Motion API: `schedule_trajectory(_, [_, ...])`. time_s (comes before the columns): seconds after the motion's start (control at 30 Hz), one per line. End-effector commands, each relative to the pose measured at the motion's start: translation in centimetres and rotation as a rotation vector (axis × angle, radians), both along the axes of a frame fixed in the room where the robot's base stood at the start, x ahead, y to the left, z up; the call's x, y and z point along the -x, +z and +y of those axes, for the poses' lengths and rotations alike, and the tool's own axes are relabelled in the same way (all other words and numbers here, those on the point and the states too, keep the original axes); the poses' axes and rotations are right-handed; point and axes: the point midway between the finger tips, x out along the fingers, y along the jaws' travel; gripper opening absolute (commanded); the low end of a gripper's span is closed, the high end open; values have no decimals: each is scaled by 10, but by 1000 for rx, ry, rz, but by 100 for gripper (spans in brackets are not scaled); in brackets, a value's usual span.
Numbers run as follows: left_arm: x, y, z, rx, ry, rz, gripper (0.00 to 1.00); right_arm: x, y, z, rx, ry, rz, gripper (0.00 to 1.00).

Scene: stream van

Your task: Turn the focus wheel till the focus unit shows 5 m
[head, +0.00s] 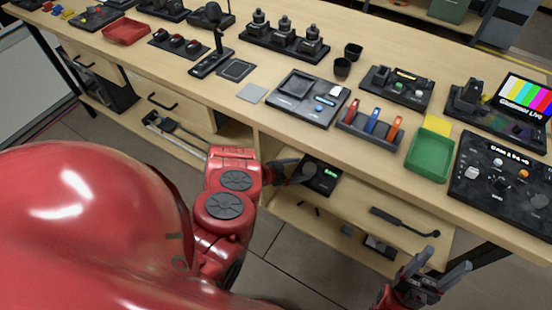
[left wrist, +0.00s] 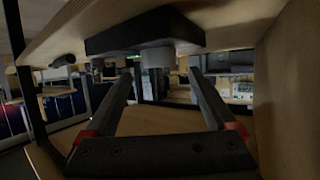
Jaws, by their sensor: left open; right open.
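The focus unit (head: 322,178) is a small dark box with a lit green readout, in the bay under the table top; its digits are too small to read. My left gripper (head: 303,173) is at its left side in the head view, partly hiding it. In the left wrist view the unit's dark body (left wrist: 115,39) shows at the top, with a grey round knob, likely the focus wheel (left wrist: 157,57), standing out from it. The open fingers of my left gripper (left wrist: 161,71) are on either side of this knob, apparently not touching. My right gripper (head: 440,280) is open and empty at lower right.
The table top (head: 225,80) carries a green tray (head: 430,155), a control panel (head: 505,185) and several other devices. A wooden panel (left wrist: 285,90) stands close on the right in the left wrist view.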

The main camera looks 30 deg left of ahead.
Motion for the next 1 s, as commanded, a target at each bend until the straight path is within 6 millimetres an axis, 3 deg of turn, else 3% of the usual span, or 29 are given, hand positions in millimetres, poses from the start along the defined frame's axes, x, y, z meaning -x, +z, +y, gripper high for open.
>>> schedule_trajectory(0.2, [46,25,31,1,5,4,90,0,17,0,0,0,0,63])
schedule_trajectory(0.43, [80,40,53,1,1,3,90,0,27,0,0,0,0,63])
schedule_trajectory(0.63, [91,44,60,0,1,4,90,0,29,0,0,0,0,63])
schedule_trajectory(1.0, [91,43,62,-6,-2,-1,90,0,28,0,0,0,0,63])
